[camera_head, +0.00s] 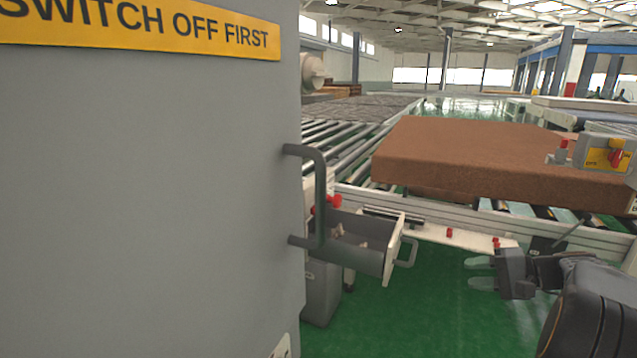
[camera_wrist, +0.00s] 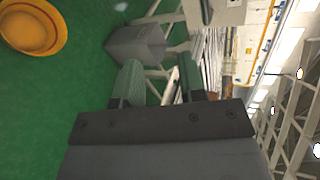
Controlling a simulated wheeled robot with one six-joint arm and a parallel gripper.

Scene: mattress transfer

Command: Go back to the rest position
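My gripper (camera_head: 482,273) is at the lower right of the head view, in front of the roller conveyor and over the green floor. Its two fingers stand apart with nothing between them. In the wrist view my gripper (camera_wrist: 158,84) also shows two separate, empty fingers. The brown mattress (camera_head: 480,150) lies flat on the conveyor rollers (camera_head: 335,150), behind and above my gripper. My arm reaches in from the lower right corner. The rest position itself has no mark in view.
A large grey cabinet (camera_head: 150,190) with a handle fills the left. An open drawer (camera_head: 350,243) sticks out left of my gripper. A control box (camera_head: 606,155) with a red button stands at the right. A yellow bowl-like object (camera_wrist: 32,27) lies on the green floor.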

